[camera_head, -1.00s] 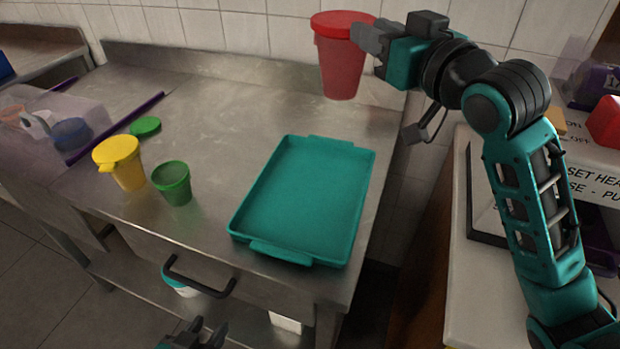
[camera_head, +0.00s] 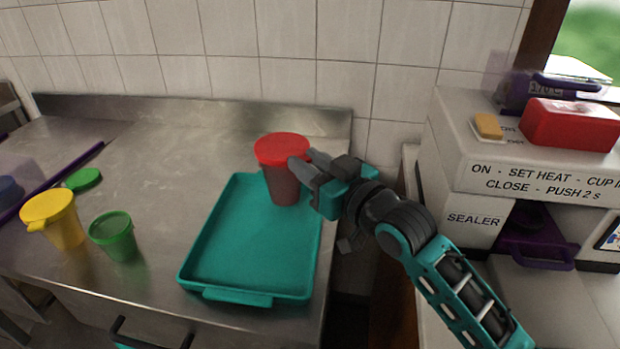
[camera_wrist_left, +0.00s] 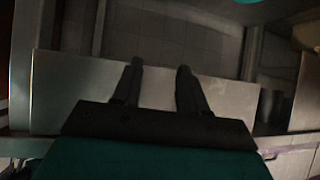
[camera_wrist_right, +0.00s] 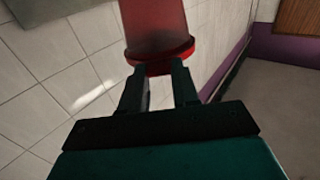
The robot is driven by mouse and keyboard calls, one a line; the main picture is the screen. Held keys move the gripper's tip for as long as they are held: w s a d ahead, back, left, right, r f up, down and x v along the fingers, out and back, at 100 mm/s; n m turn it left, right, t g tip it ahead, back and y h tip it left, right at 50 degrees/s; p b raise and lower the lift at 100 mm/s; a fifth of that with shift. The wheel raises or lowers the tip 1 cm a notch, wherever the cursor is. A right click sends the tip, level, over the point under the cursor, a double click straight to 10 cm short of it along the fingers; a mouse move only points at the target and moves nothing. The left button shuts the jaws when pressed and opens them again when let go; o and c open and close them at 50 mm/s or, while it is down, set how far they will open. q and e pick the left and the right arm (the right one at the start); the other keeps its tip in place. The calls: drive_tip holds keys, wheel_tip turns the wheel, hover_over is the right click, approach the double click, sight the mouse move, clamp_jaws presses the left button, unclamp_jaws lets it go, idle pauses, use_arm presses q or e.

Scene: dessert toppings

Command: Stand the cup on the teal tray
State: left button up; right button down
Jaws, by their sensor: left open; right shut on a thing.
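The red cup (camera_head: 284,187) with its red lid (camera_head: 281,148) is upright at the back right part of the teal tray (camera_head: 240,297). My right gripper (camera_head: 303,163) is shut on the cup near its lid, from the right. I cannot tell whether the cup's base touches the tray or hangs just above it. In the right wrist view the cup (camera_wrist_right: 155,22) is between the fingertips, its rim closest to me. My left gripper (camera_wrist_left: 158,75) is open and empty in the left wrist view, and is out of the head view.
A yellow cup (camera_head: 62,226), a green cup (camera_head: 115,240) and a green lid (camera_head: 83,179) are on the steel counter (camera_head: 170,150) left of the tray. The sealer machine (camera_head: 474,220) with a red block on top stands at the right. The rest of the tray is empty.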

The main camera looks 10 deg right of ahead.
wheel_tip(320, 180, down, 2)
drive_tip(key=shift+f, duration=0.35)
drive_tip(key=c, duration=0.8)
unclamp_jaws()
drive_tip(key=v, duration=1.2)
